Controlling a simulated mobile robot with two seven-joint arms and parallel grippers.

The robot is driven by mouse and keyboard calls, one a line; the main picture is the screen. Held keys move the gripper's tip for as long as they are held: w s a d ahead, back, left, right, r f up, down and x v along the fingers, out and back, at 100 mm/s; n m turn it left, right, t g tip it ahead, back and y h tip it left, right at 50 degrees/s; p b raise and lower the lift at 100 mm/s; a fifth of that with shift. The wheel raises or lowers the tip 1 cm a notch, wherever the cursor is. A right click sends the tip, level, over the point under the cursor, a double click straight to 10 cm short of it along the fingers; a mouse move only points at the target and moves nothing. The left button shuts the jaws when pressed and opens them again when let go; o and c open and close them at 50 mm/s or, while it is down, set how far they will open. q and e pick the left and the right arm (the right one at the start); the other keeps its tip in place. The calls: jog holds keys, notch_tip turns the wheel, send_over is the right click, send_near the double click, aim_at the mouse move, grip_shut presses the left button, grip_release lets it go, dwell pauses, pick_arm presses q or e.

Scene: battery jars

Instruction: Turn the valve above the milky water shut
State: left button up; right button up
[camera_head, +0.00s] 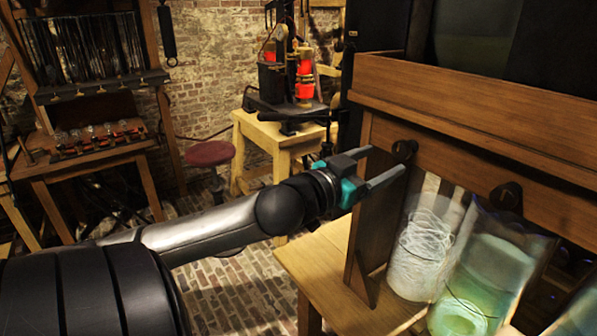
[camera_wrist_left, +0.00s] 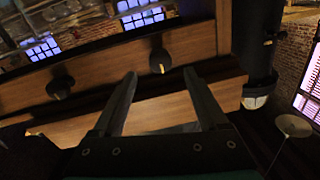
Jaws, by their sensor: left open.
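Two dark round valves sit on the wooden cabinet front in the head view: a left one (camera_head: 404,150) and a right one (camera_head: 506,196). Below the left valve stands a glass jar with whitish, thread-like swirls (camera_head: 418,258). Below the right valve stands a jar with pale green, cloudy contents (camera_head: 490,275). I cannot tell for sure which counts as milky. My left gripper (camera_head: 386,164) is open and empty, close to the left valve. In the wrist view one valve (camera_wrist_left: 160,61) shows ahead between the left gripper's fingers (camera_wrist_left: 160,80), with another (camera_wrist_left: 60,86) to the left. My right gripper is not in view.
An upright wooden board (camera_head: 375,215) stands beside the left jar on the light wooden table (camera_head: 325,260). The cabinet (camera_head: 470,110) overhangs the jars. A stool (camera_head: 209,153) and a small table with red coils (camera_head: 305,75) stand behind.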

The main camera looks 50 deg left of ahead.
pick_arm(q)
jog(key=s, duration=0.8)
jog(key=a+f+n+g+y+b, duration=0.1)
jog(key=a+f, duration=0.4)
jog(key=f, duration=0.7)
jog(key=a+f+n+g+y+b, duration=0.1)
jog(key=a+f, duration=0.5)
jog(key=f, duration=0.6)
jog(key=n+g+y, duration=0.1)
jog(key=g, duration=0.1)
jog(key=shift+s+g+y, duration=0.35)
jog(key=shift+g+y, duration=0.05)
